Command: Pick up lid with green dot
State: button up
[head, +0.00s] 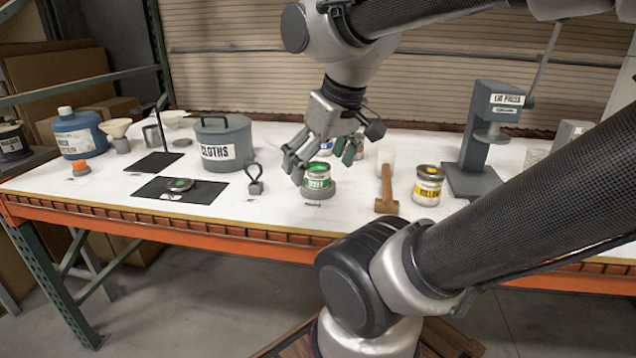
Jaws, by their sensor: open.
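The lid with a green dot (180,185) lies flat on the front black mat (150,190), left of the middle of the table. My gripper (322,160) is open and well to the right of the lid.
The grey CLOTHS pot (222,150) stands behind and right of the lid. A dark looped tool (254,180) stands between lid and can. A hammer (387,190), a yellow can (428,187) and the lid press (486,140) are to the right.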

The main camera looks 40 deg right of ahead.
aim_at(182, 184)
jog(key=i+j+z, duration=0.3)
jog(key=j, duration=0.35)
jog(key=i+j+z, duration=0.15)
jog(key=i+j, duration=0.15)
